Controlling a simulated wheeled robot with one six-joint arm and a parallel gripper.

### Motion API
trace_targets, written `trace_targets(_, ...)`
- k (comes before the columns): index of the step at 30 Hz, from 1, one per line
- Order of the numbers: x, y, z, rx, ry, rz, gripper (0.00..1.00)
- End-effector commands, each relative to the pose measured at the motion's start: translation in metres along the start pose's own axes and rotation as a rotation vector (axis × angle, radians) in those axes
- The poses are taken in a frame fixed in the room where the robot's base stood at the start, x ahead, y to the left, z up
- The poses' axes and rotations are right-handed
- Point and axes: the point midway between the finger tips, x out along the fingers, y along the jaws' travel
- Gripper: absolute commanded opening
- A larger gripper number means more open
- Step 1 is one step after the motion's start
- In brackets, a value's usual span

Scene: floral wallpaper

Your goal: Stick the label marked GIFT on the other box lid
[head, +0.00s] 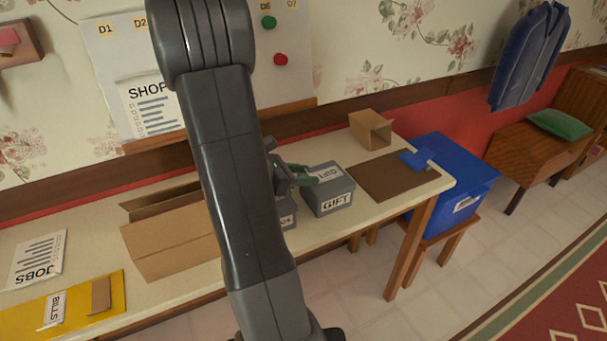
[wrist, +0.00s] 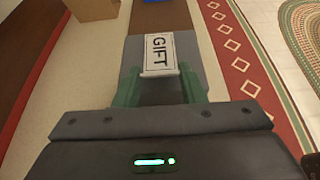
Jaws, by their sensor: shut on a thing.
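A white label marked GIFT (head: 328,173) is at my gripper (head: 302,175), over the lid of a grey box (head: 346,200) whose front also reads GIFT. In the wrist view the label (wrist: 159,52) sticks out flat beyond the green fingers of my gripper (wrist: 159,84), which are shut on its near end. The grey lid (wrist: 190,55) shows beneath and beside it. I cannot tell whether the label touches the lid. A second grey box (head: 287,214) stands just left, mostly hidden behind my arm; only part of its front marking shows.
An open cardboard box (head: 170,240) stands left on the table (head: 90,220). A small cardboard box (head: 369,130) stands at the back. A brown mat (head: 385,180) with a blue item (head: 415,160) lies right, near a blue bin (head: 462,178). Papers and a yellow folder (head: 75,310) lie front left.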

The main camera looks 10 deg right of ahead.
Motion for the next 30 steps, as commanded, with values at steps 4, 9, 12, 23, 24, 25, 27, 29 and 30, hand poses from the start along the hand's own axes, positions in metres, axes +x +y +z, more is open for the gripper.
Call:
trace_targets(4,0.0000,0.0000,0.0001,0.000,0.000,0.000,0.16)
trace_targets(9,0.0000,0.0000,0.0000,0.000,0.000,0.000,0.16)
trace_targets(12,0.0003,0.0000,-0.0007,0.000,0.000,0.000,0.16)
trace_targets(23,0.0020,0.0000,-0.0048,0.000,0.000,0.000,0.16)
trace_targets(24,0.0022,0.0000,-0.0053,0.000,0.000,0.000,0.16)
trace_targets(25,0.0023,0.0000,-0.0056,0.000,0.000,0.000,0.16)
trace_targets(27,0.0026,0.0000,-0.0064,0.000,0.000,0.000,0.16)
trace_targets(29,0.0029,0.0000,-0.0070,0.000,0.000,0.000,0.16)
trace_targets(30,0.0031,0.0000,-0.0075,0.000,0.000,0.000,0.16)
